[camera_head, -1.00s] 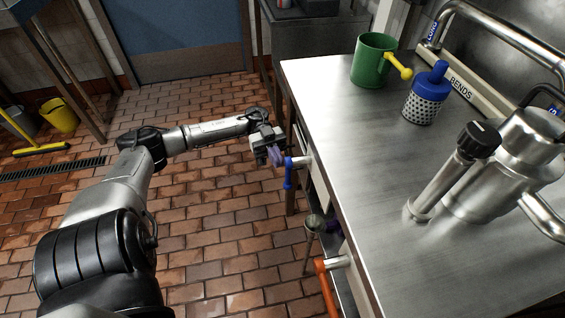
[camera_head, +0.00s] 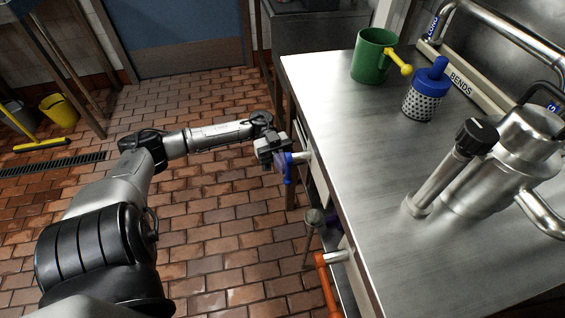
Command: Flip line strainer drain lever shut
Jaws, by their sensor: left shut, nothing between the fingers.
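A blue lever (camera_head: 288,172) sits on a short metal stub at the left side of the steel bench and hangs roughly downward. My left gripper (camera_head: 280,162) is shut and empty. Its fingers are right at the blue lever and appear to touch it, though the overlap hides the exact contact. An orange-red lever (camera_head: 327,283) on another pipe stub hangs nearer, along the same bench side. I cannot tell from any label which lever belongs to the line strainer. A blue-topped perforated strainer (camera_head: 424,95) stands on the bench. My right gripper is not in view.
The steel bench top (camera_head: 345,150) carries a green cup with a yellow handle (camera_head: 373,58) and a metal vessel (camera_head: 500,165) with a black knob (camera_head: 478,137). A rod with a round end (camera_head: 314,217) is below the bench edge.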

